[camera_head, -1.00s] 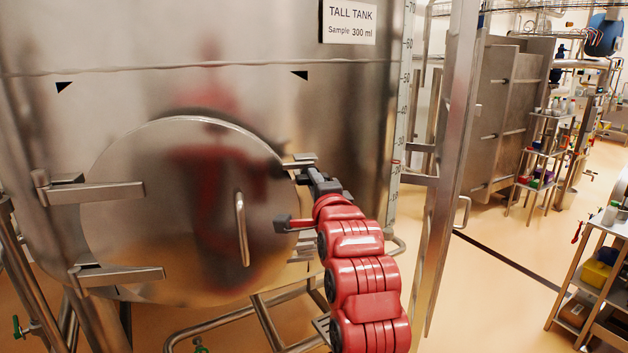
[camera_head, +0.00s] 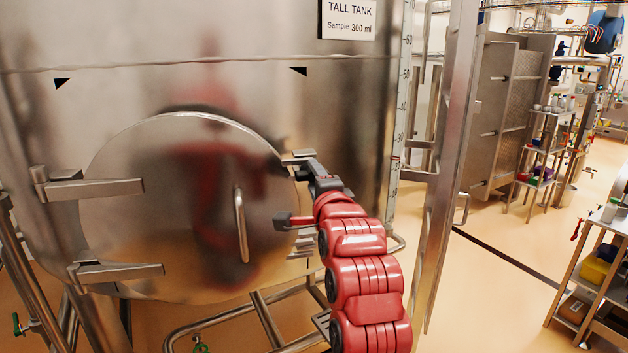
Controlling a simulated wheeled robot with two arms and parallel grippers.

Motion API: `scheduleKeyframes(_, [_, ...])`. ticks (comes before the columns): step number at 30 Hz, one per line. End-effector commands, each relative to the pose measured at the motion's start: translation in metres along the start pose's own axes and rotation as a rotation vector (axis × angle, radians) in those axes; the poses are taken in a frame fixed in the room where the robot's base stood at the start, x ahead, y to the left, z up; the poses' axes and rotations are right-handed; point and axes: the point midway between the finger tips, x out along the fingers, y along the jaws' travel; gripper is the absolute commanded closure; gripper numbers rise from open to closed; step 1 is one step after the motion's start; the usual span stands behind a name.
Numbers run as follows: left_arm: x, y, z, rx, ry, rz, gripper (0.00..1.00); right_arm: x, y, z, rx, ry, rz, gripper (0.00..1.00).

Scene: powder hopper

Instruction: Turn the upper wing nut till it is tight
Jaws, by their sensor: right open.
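The round steel hatch (camera_head: 165,225) on the tall tank is closed flush against the tank wall. At its upper right edge, a small steel fitting (camera_head: 298,156), which appears to belong to the upper wing nut, shows just above my right gripper. The wings themselves cannot be made out. My right gripper (camera_head: 299,193) is at the hatch's right edge with its dark fingers spread wide. One finger is close to the upper fitting and the other reaches over the hatch. I cannot tell whether it touches the nut. My left gripper is not in view.
The hatch has a vertical handle (camera_head: 241,225) and two hinge arms (camera_head: 110,188) on its left. A lower steel fitting (camera_head: 303,246) shows behind my right arm. A metal post (camera_head: 452,150) stands right of the arm. A shelf cart (camera_head: 590,285) is at far right, with open floor between.

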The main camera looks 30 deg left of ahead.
Motion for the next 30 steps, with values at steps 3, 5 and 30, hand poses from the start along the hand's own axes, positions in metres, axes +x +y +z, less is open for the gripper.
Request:
scheduleKeyframes(3, [-0.008, 0.000, 0.001, 0.000, 0.000, 0.000, 1.00, -0.016, 0.004, 0.001, 0.002, -0.003, 0.000, 0.50])
scheduleKeyframes(5, [-0.012, 0.001, 0.002, 0.000, 0.000, 0.000, 1.00, -0.027, 0.002, 0.001, 0.004, -0.002, -0.005, 0.50])
scheduleKeyframes(30, [-0.050, 0.003, 0.008, 0.000, 0.000, 0.000, 1.00, -0.165, 0.001, 0.000, 0.001, -0.001, 0.002, 0.50])
